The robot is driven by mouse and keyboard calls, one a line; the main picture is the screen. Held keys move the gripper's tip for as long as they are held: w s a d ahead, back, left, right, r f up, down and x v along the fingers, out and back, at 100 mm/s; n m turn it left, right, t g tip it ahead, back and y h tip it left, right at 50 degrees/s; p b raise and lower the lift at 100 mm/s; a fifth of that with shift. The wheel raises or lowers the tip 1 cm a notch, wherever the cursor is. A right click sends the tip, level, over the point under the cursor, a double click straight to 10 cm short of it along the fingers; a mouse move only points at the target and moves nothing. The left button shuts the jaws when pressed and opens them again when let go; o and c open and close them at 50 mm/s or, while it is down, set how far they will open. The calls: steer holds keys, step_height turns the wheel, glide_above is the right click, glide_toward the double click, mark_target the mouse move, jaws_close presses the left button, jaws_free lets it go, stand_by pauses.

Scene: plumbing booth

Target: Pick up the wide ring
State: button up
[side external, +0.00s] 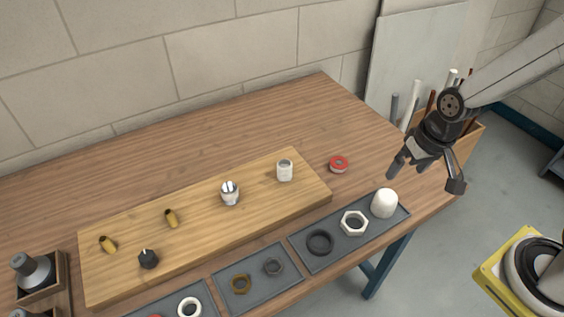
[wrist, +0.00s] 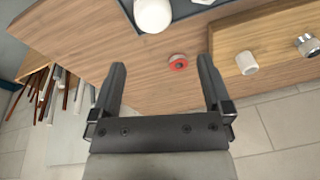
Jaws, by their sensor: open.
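Several ring-like parts are in view, and I cannot tell for sure which one is the wide ring. A dark, thick ring (side external: 320,242) lies flat in the right grey tray (side external: 301,256). A white ring (side external: 190,307) lies in the left tray, near the bottom edge. A small red ring-like part with a pale side (side external: 339,164) sits on the bare table; the wrist view also shows it (wrist: 178,62), between my fingertips in the picture. My gripper (side external: 425,178) is open and empty, above the table's right end. Both fingers show in the wrist view (wrist: 162,68).
A white domed cap (side external: 384,203) and a white hex nut (side external: 354,222) share the right tray. A wooden board (side external: 200,240) carries a white fitting (side external: 285,170), a chrome fitting (side external: 230,193) and small brass parts. A pipe bin (side external: 470,145) stands beyond the table's right edge.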

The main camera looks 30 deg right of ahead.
steer(key=w+a+f+m+g+y, duration=0.1)
steer(key=w+a+f+m+y, duration=0.15)
steer(key=a+m, duration=0.45)
steer(key=m+g+y, duration=0.1)
steer(key=m+y, duration=0.1)
steer(key=m, duration=0.7)
glide_toward(317, 246)
steer(key=shift+a+r+h, duration=0.25)
steer(key=shift+a+r, duration=0.05)
steer(key=shift+r, duration=0.3)
steer(key=shift+f, duration=0.15)
steer(key=shift+x, duration=1.15)
steer(key=shift+f, duration=0.2)
steer(key=shift+x, duration=2.4)
steer(key=shift+d, duration=0.1)
